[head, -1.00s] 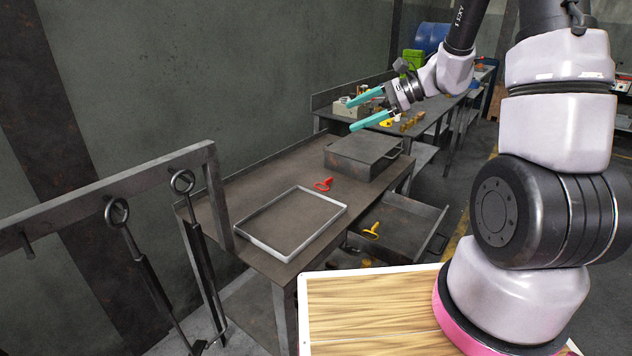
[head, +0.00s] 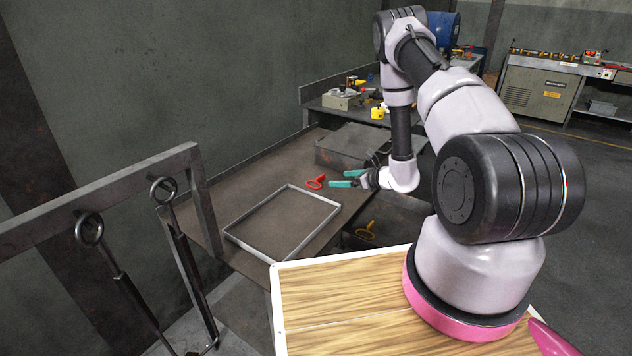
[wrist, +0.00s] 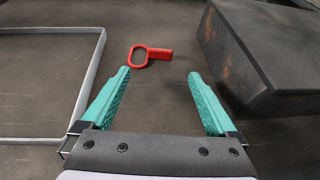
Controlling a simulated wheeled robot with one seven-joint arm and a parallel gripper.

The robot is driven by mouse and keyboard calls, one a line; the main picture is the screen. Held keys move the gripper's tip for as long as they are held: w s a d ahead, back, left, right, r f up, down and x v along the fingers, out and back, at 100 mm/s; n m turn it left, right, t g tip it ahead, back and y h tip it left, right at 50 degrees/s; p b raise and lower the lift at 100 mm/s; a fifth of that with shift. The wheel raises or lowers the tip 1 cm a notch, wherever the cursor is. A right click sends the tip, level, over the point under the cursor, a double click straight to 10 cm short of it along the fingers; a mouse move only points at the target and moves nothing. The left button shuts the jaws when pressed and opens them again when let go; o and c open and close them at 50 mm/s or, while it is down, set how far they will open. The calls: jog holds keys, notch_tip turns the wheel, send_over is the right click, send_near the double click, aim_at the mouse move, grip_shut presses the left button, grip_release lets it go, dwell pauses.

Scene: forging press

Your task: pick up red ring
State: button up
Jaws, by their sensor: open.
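The red ring (head: 316,182) is a flat red loop with a short, thick handle, lying on the dark metal table (head: 262,187). In the wrist view the red ring (wrist: 150,56) lies ahead of the fingertips, with its handle pointing right. My gripper (head: 337,178) has teal fingers and is just right of the ring in the head view. In the wrist view my gripper (wrist: 159,72) is open and empty, its fingers wide apart. The ring lies beyond the gap between them, apart from both fingers.
A shallow metal frame tray (head: 231,236) lies left of the ring. A dark metal box (head: 345,147) stands on the table behind it and shows at the right in the wrist view (wrist: 268,50). A yellow ring (head: 366,231) lies lower, in an open drawer.

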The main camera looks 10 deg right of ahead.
aim_at(322, 178)
jog(key=x, duration=0.8)
jog(key=shift+w+a+r, duration=0.1)
jog(key=c, duration=1.5)
